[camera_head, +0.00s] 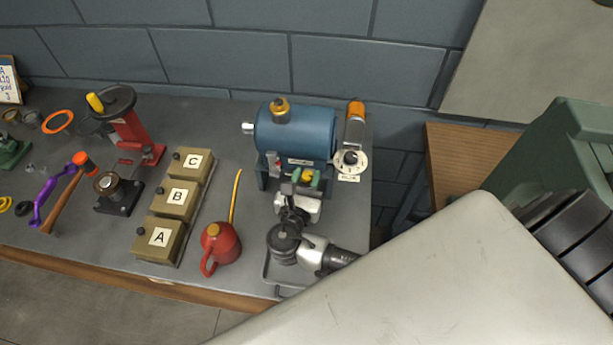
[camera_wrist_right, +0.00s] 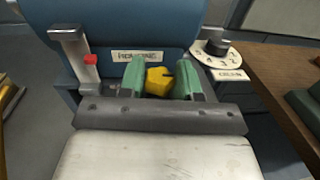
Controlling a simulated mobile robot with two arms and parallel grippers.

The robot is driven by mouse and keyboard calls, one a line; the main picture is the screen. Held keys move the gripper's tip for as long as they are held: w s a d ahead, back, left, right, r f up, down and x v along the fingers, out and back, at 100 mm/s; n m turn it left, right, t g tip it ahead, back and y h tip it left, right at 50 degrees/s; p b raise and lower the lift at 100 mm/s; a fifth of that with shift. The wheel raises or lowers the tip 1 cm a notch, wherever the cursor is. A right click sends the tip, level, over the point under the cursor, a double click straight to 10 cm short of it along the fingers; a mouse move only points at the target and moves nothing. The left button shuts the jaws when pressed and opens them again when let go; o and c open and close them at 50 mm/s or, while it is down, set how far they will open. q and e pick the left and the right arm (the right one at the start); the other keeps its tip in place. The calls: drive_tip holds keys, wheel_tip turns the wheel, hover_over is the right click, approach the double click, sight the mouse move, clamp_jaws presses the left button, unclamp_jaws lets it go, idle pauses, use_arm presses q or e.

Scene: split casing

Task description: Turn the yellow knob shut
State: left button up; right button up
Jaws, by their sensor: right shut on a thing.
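The yellow knob (camera_wrist_right: 159,80) sits low on the front of the blue tank-like casing (camera_head: 297,132). My right gripper (camera_wrist_right: 160,82) has its green fingers on either side of the knob and is shut on it. In the head view the knob (camera_head: 307,175) shows as a small yellow patch between the green fingertips (camera_head: 308,180). A label above the knob, in the right wrist view, is too blurred to read surely. The knob's stem and its turning angle are hard to tell. My left gripper is not in view.
A numbered white dial (camera_head: 350,161) is to the right. A red oil can (camera_head: 220,245) and boxes A, B and C (camera_head: 175,199) stand left of my right arm.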

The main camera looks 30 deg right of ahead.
drive_tip(key=shift+m+g+h, duration=0.4)
drive_tip(key=shift+g+h, duration=0.1)
drive_tip(key=m+g+h, duration=0.1)
drive_tip(key=g, duration=0.1)
drive_tip(key=m+g+h, duration=0.2)
drive_tip(key=shift+w+a+m+g+p, duration=0.2)
drive_tip(key=shift+m+g+p, duration=0.1)
drive_tip(key=shift+p, duration=0.1)
drive_tip(key=shift+w+m+g+h, duration=0.1)
drive_tip(key=shift+m+g+h, duration=0.35)
drive_tip(key=shift+m+g, duration=1)
drive_tip(key=shift+w+m+g+h, duration=0.1)
drive_tip(key=shift+m+g+h, duration=0.55)
drive_tip(key=shift+g, duration=1.4)
drive_tip(key=shift+s+m, duration=0.1)
drive_tip(key=shift+m, duration=0.2)
drive_tip(key=o, duration=0.9)
drive_tip(key=shift+o, duration=0.2)
drive_tip(key=shift+r, duration=0.1)
